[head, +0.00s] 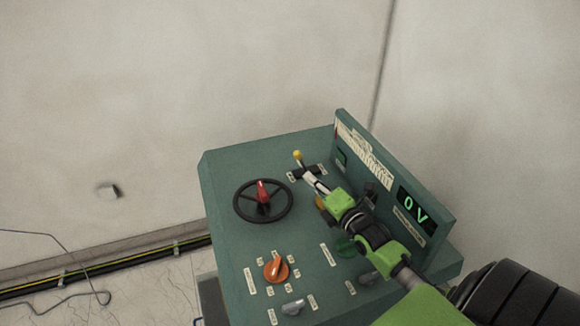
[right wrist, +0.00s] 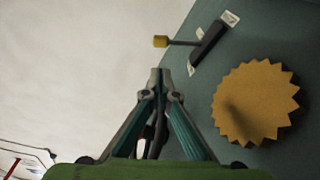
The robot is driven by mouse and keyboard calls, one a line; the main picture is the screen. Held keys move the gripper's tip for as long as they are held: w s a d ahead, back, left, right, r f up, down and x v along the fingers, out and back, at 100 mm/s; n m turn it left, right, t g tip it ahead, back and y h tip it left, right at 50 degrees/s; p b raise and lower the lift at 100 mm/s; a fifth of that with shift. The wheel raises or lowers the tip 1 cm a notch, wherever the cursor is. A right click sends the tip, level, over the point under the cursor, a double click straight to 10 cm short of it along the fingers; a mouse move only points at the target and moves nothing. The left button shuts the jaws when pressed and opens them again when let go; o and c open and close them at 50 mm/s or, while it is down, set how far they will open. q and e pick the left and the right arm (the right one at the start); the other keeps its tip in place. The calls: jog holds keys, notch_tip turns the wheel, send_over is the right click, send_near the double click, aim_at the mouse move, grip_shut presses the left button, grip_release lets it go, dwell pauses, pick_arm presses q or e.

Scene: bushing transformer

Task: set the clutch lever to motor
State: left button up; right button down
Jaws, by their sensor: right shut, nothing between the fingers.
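The clutch lever (head: 297,156) is a thin rod with a yellow knob, standing from a black slotted base (head: 306,173) near the far edge of the green console. Small white labels sit at the slot's two ends; I cannot read them. My right gripper (head: 309,179) is shut and empty, its tips close to the slot base in the head view. In the right wrist view the lever's yellow knob (right wrist: 160,41) lies just beyond my shut fingertips (right wrist: 160,73), with a visible gap. My left gripper is not in view.
A black handwheel (head: 239,211) with a red handle stands left of my gripper. A yellow serrated knob (right wrist: 254,102) is close on the right. An upright panel (head: 427,233) reading 0 V borders the console's right side. An orange knob (head: 276,270) is at the front.

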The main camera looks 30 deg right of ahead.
aim_at(298, 157)
jog(key=shift+w+r, duration=0.1)
jog(key=shift+w, duration=0.45)
pick_arm(q)
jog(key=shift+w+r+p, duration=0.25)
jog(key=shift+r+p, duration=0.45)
jog(key=shift+p, duration=0.1)
pick_arm(e)
jog(key=w, duration=0.8)
jog(key=shift+w+d+f, duration=0.25)
jog(key=shift+d+f, duration=0.05)
jog(key=shift+s+d+r+m+b, duration=0.1)
jog(key=shift+d+r+m+b, duration=0.1)
jog(key=shift+d+m+b, duration=0.35)
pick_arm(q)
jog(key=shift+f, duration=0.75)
pick_arm(e)
jog(key=shift+s+d+r+m+t, duration=0.1)
jog(key=shift+d+r+m+t, duration=0.25)
jog(key=shift+m, duration=0.4)
